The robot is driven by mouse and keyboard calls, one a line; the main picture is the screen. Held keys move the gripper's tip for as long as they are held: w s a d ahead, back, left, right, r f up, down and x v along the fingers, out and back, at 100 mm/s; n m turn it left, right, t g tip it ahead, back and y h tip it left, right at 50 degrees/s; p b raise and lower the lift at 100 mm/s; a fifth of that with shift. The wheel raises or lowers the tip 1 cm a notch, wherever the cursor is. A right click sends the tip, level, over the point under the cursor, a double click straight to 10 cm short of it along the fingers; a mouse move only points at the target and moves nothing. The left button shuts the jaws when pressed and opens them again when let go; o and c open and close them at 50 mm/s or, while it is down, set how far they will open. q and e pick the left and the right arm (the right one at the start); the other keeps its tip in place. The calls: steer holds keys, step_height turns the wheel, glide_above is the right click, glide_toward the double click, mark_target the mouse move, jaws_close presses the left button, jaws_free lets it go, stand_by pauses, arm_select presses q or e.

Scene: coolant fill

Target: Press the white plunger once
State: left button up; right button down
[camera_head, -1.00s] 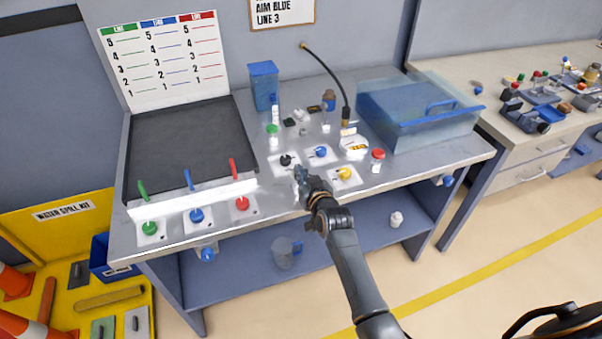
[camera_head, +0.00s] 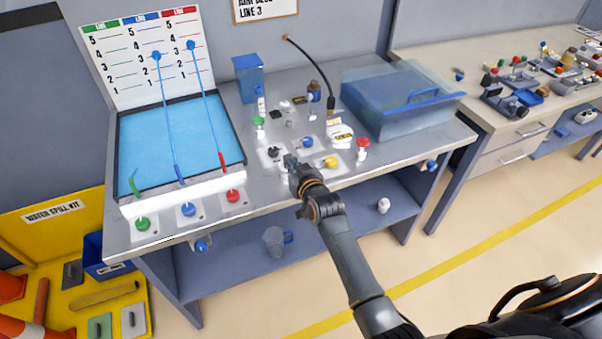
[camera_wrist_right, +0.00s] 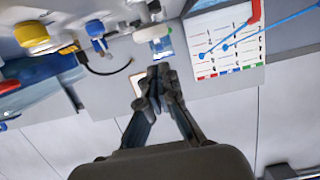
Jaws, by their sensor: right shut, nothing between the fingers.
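My right gripper (camera_head: 290,160) is shut and empty, its fingertips low over the bench among the coloured knobs. A black knob (camera_head: 273,152) is just left of the tips, a blue knob (camera_head: 307,142) just beyond, and a yellow knob (camera_head: 331,162) to the right. I cannot clearly make out a white plunger; the gripper and wrist cover part of the panel there. In the right wrist view the closed fingers (camera_wrist_right: 160,72) show, with the yellow knob (camera_wrist_right: 32,35) at upper left; no contact is visible there.
The tray (camera_head: 128,125) at left holds blue liquid. Blue lines rise from it to balls on the level chart (camera_head: 103,58). Green (camera_head: 142,223), blue (camera_head: 188,209) and red (camera_head: 233,196) front knobs line the edge. A clear blue bin (camera_head: 400,120) stands right.

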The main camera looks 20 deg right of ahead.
steer(key=b+v, duration=0.1)
steer(key=v, duration=0.7)
steer(key=shift+s+f, duration=0.15)
steer(key=shift+s, duration=0.05)
stand_by(0.4)
steer(key=s+a+f+g+b, duration=0.15)
steer(key=s+f, duration=0.35)
steer(key=f, duration=0.7)
steer(key=s+f+n+g, duration=0.1)
steer(key=s+f+g, duration=0.3)
steer(key=f, duration=0.7)
steer(key=s+a+f+g+b, duration=0.1)
steer(key=s+f, duration=0.5)
steer(key=f, duration=0.6)
steer(key=s+d+f+g, duration=0.1)
steer(key=s+f+g, duration=0.1)
steer(key=s+f, duration=0.4)
steer(key=s+d+f+g+b, duration=0.1)
steer(key=s+f, duration=0.6)
steer(key=s, duration=1)
steer(key=s+d+f+n+g+b, duration=0.1)
steer(key=s+d+f+g, duration=0.2)
steer(key=s+f, duration=0.4)
steer(key=s+g, duration=0.1)
steer(key=s, duration=0.4)
steer(key=shift+g+h, duration=0.3)
steer(key=shift+g, duration=0.05)
